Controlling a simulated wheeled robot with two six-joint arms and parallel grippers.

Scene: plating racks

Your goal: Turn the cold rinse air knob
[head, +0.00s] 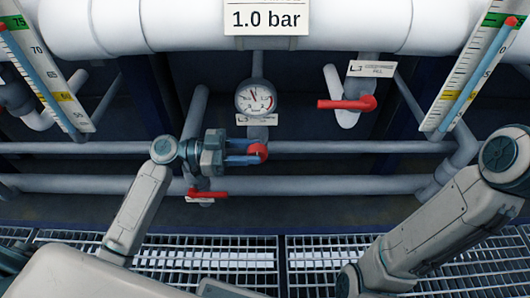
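A red knob (257,153) sits on the pipe below the round gauge, near the middle of the head view. My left gripper (248,153) reaches it from the left, with its bluish fingertips at the knob. The fingers are apart from each other, one above the other. I cannot tell whether they press on the knob or only flank it. Part of the knob's left side is hidden by the fingertips. My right arm comes in from the right, but its gripper is not in view.
The round gauge (256,97) is just above the knob. A red lever (345,104) is at the upper right, and another red lever (208,194) is below my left gripper. Two tall scales stand left (42,70) and right (474,70). Grating (320,255) covers the floor.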

